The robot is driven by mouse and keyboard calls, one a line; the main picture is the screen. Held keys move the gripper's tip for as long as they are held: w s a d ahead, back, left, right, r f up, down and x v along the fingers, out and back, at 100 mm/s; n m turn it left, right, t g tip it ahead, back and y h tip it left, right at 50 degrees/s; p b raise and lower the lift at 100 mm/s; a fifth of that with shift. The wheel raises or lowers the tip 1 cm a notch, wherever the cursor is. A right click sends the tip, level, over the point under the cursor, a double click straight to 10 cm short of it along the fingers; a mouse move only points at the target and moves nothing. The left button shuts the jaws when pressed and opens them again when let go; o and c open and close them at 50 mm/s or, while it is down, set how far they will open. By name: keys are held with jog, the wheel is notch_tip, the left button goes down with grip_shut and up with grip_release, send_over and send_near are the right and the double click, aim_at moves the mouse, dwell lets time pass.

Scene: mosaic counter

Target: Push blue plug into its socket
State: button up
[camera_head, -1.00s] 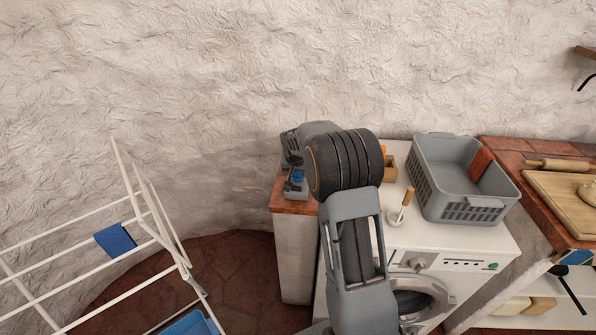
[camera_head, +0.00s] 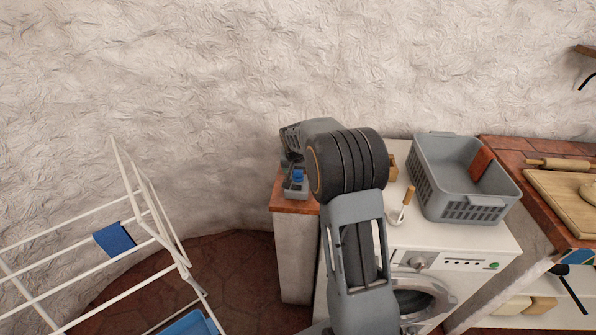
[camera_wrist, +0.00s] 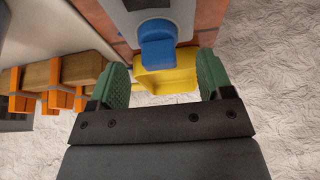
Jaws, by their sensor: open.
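The blue plug (camera_head: 298,175) stands at the grey socket block (camera_head: 295,190) on the tiled top of a narrow counter. In the wrist view the blue plug (camera_wrist: 158,44) sticks out from the grey block (camera_wrist: 148,14), which is cut off by the top edge. I cannot tell how deep the plug sits. My gripper (camera_wrist: 162,66) is open, its green-padded fingers apart on either side of the plug and not touching it. A yellow piece (camera_wrist: 166,78) shows just beyond the plug. In the head view my gripper (camera_head: 291,157) is partly hidden by my wrist.
A white washing machine (camera_head: 455,240) stands to the right with a grey basket (camera_head: 465,205) and a wooden-handled tool (camera_head: 407,200) on top. Wooden pieces with orange clips (camera_wrist: 55,82) lie left in the wrist view. A drying rack (camera_head: 150,215) stands at left.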

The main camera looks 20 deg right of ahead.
jog(key=v, duration=1.2)
